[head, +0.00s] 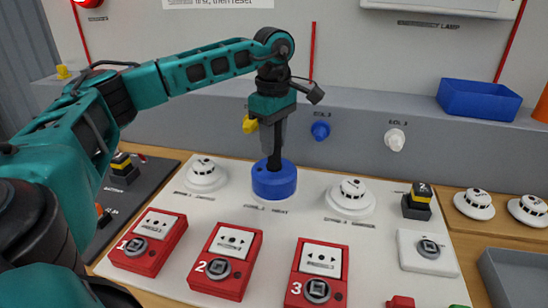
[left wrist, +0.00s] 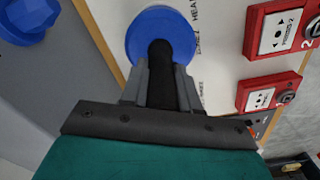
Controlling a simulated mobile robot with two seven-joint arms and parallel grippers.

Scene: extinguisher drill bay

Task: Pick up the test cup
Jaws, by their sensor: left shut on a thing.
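The test cup (head: 273,180) is a round blue cup with a black upright handle, in the middle of the white panel, just behind a label reading HEAT. My left gripper (head: 274,122) is above it, shut on the black handle. In the left wrist view the two grey fingers (left wrist: 165,88) clasp the handle, and the blue cup (left wrist: 140,38) shows beyond them. The cup looks upright. Whatever is under it is hidden, and I cannot tell whether it touches the panel. My right gripper is not in view.
White detectors stand left (head: 203,175) and right (head: 350,197) of the cup. Red call points (head: 225,262) line the panel's front. A black-and-yellow block (head: 417,201) is at the right. A grey ledge behind carries a blue bin (head: 479,99); blue and white knobs are on its face.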

